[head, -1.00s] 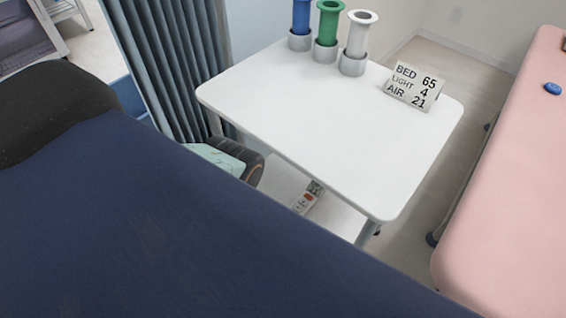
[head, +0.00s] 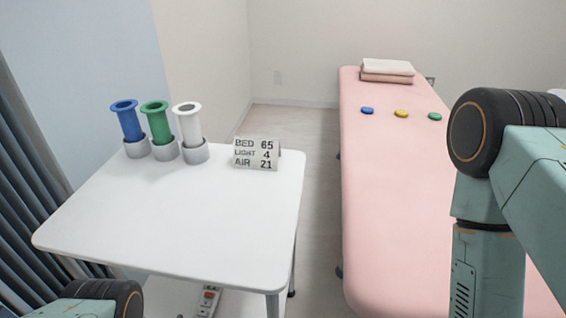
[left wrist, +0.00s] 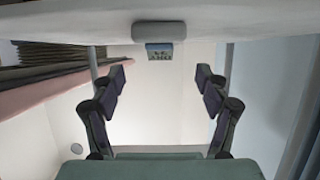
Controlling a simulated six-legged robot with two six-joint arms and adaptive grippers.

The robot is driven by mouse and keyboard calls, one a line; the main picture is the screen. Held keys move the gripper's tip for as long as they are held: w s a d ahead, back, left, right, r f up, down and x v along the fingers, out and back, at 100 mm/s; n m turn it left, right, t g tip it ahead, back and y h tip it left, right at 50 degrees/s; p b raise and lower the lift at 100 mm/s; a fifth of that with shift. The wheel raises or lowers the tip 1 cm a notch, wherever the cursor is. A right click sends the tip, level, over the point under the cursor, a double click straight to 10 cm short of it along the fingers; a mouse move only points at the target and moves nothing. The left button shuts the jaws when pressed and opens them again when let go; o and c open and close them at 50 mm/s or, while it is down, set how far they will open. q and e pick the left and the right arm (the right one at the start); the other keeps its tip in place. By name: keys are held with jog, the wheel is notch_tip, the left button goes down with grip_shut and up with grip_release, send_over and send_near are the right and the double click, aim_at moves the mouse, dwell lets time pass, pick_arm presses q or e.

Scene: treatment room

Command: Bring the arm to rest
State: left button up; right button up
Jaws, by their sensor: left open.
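My left gripper (left wrist: 160,78) is open in the left wrist view, its two dark jointed fingers spread apart with nothing between them. Beyond it are a pale wall and, at the top, a white surface with a small grey block; a small sign-like piece is too small to read. In the head view only part of my left arm (head: 100,298) shows at the bottom left, beside the white table (head: 170,235); its gripper is hidden. My right arm (head: 490,200) stands at the right, in front of the pink bed (head: 390,215). Its gripper is out of view.
Blue (head: 128,122), green (head: 157,122) and white (head: 189,125) spools stand in grey holders, near a number sign (head: 256,154). A remote (head: 208,300) lies below the tabletop. Folded towels (head: 387,72) lie on the bed. The tabletop's front is clear.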

pick_arm(q)
jog(key=shift+r+p, duration=0.55)
jog(key=shift+r, duration=0.35)
jog(key=shift+s+d+r+n+g+y+p, duration=0.2)
jog(key=shift+s+r+n+g+y+p, duration=0.25)
jog(key=shift+g, duration=0.45)
jog(key=s+d+r+n+g+p, duration=0.1)
jog(key=s+r+g+p, duration=0.3)
jog(key=s+r+g, duration=0.7)
jog(key=s+r+y, duration=0.1)
jog(key=s+r, duration=0.8)
jog(key=s, duration=0.2)
jog(key=shift+s+d+r+p, duration=0.25)
jog(key=shift+d+r+p, duration=0.05)
jog(key=shift+d+r, duration=0.1)
